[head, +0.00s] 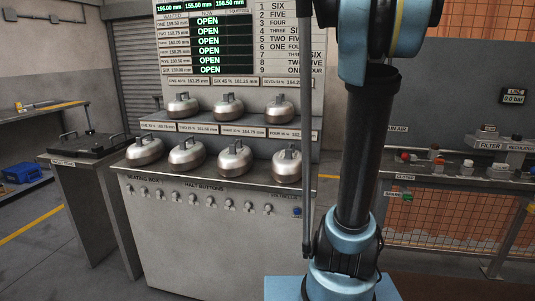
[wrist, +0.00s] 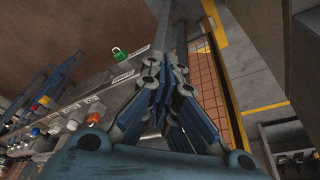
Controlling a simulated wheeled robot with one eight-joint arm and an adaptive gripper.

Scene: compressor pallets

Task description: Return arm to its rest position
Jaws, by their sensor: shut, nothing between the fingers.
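My gripper (wrist: 174,68) shows in the wrist view, its blue and grey fingers closed together at the tips with nothing between them. It is in the air, apart from the valve bench and the floor seen beyond it. In the head view my black and blue arm stands nearly upright right of the middle. The gripper itself is outside the head view.
A grey cabinet (head: 160,240) carries several metal domed weights in two rows under a display board (head: 208,40). A side table (head: 75,162) stands at left. A bench with valves and a filter (head: 490,144) is at right, before orange mesh (head: 450,215).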

